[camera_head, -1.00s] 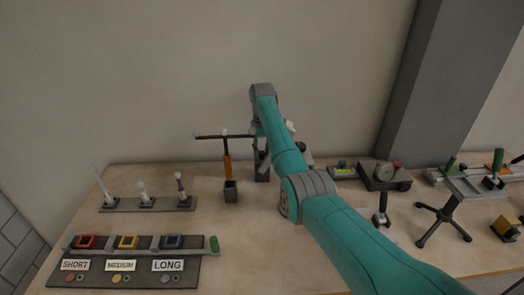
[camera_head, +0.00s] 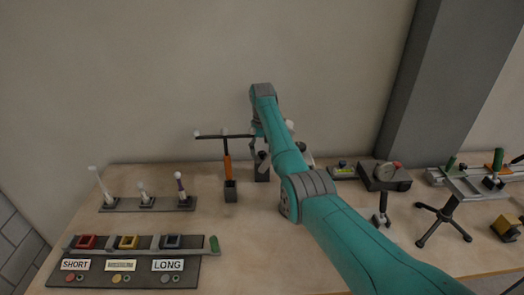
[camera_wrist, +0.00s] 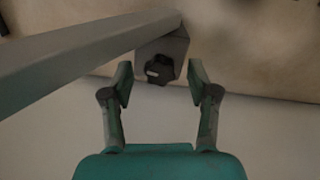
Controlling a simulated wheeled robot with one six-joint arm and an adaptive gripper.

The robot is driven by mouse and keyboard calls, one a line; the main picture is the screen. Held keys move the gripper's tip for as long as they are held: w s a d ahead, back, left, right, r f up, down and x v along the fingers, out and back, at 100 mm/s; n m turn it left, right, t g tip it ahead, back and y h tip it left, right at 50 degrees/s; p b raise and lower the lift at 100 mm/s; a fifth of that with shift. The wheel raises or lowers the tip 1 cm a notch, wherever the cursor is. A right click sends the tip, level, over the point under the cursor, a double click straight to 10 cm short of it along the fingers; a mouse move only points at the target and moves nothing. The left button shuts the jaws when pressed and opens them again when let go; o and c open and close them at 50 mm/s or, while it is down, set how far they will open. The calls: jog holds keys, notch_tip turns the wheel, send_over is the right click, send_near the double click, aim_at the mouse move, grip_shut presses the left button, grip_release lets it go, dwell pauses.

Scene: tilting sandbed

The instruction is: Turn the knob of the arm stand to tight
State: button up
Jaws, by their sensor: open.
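The arm stand's grey block (camera_wrist: 172,47) shows in the wrist view, with a long grey bar (camera_wrist: 75,52) running from it to the left. A dark lobed knob (camera_wrist: 160,72) with a pale mark sits on the block's near face. My gripper (camera_wrist: 160,82) is open, with one finger on each side of the knob and visible gaps between. In the head view, a dark grey post (camera_head: 262,174) stands under my gripper (camera_head: 262,155). My arm hides most of the stand there, and the knob cannot be made out.
An orange post with a black crossbar (camera_head: 227,165) stands close on the left.

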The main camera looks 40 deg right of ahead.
aim_at(262, 152)
jog(key=shift+r, duration=0.1)
notch_tip(262, 152, up, 7)
jog(key=shift+r, duration=0.15)
dwell(0.5)
